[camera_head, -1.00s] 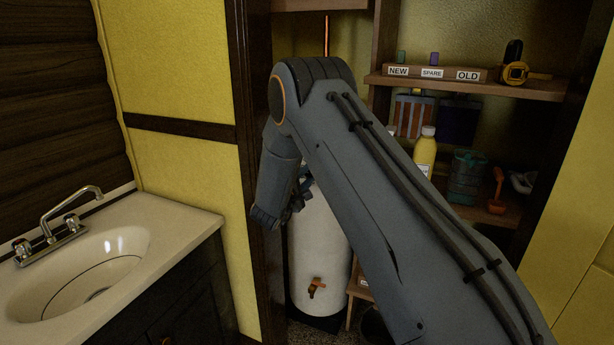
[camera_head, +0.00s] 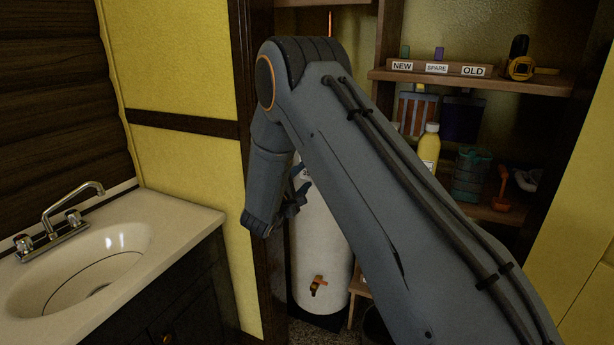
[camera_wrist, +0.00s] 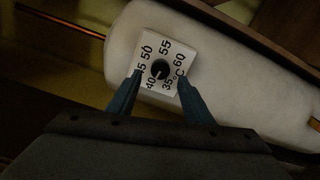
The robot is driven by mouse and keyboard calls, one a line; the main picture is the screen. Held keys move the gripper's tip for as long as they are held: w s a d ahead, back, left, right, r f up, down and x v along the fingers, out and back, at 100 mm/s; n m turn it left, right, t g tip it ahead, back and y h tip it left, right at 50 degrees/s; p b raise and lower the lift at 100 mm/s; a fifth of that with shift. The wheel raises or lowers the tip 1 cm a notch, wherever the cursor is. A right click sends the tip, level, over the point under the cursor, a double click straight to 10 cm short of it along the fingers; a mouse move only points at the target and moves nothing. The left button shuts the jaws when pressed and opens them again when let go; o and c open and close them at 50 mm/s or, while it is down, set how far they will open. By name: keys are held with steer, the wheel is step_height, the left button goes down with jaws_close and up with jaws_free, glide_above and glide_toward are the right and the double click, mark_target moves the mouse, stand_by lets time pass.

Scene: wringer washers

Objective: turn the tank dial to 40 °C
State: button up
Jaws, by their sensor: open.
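The tank (camera_head: 318,245) is a white upright cylinder behind my arm in the head view; its upper part is partly hidden. In the wrist view the tank (camera_wrist: 235,75) fills much of the upper picture. Its dial is a black round knob (camera_wrist: 160,69) on a white square plate (camera_wrist: 166,42) marked 35 to 60 and °C. A small pale mark shows on the knob, but its exact reading is hard to tell. My gripper (camera_wrist: 159,76) is open, its blue fingertips on either side of the knob in the picture. I cannot tell whether they touch anything.
A copper-coloured tap (camera_head: 317,286) sticks out low on the tank. A sink counter (camera_head: 185,215) stands at left. A dark post (camera_head: 262,180) stands close beside my gripper.

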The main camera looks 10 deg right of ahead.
steer(key=shift+v, duration=1.35)
steer(key=s+d+f+m+g+y, duration=0.1)
steer(key=s+m+g+y, duration=0.4)
steer(key=s, duration=1.6)
steer(key=s+d+f+m+g+y, duration=0.2)
steer(key=s+m+g+y, duration=0.3)
steer(key=s, duration=1.6)
steer(key=d+m+g, duration=0.1)
steer(key=m+g, duration=0.2)
steer(key=g, duration=0.1)
steer(key=shift+s+d+f+m+y, duration=0.2)
steer(key=shift+d+f+m+y, duration=0.05)
steer(key=shift+m+y, duration=0.05)
